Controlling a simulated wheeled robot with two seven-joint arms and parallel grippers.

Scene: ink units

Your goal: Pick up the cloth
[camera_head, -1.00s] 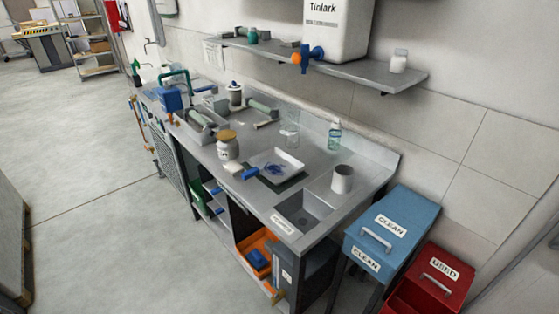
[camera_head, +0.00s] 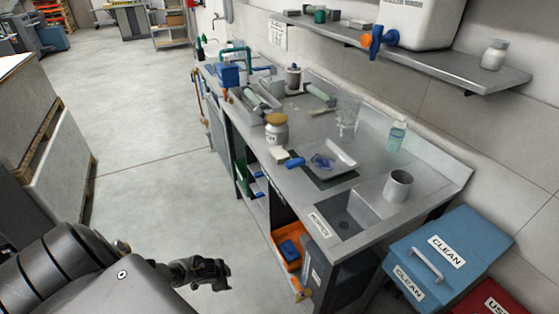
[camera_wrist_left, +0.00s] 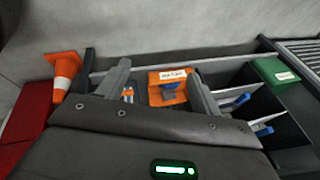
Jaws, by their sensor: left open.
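No thing in view is plainly a cloth. A small white flat piece (camera_head: 278,153) beside the jar on the bench could be one. A blue item (camera_head: 289,249) sits in an orange bin (camera_head: 278,240) on the lower shelf under the bench; its material is unclear. My left gripper (camera_head: 217,272) is in front of the bench, left of the orange bin and apart from it. In the left wrist view my left gripper (camera_wrist_left: 158,68) has its fingers apart and empty, with the orange bin (camera_wrist_left: 182,98) beyond them. My right gripper is not in view.
The grey bench (camera_head: 370,190) carries a jar (camera_head: 277,128), a white tray (camera_head: 343,160), a cup (camera_head: 397,186) and bottles. A blue CLEAN bin (camera_head: 465,240) stands at right. An orange cone (camera_wrist_left: 64,75) shows in the wrist view. The floor (camera_head: 150,160) left of the bench is clear.

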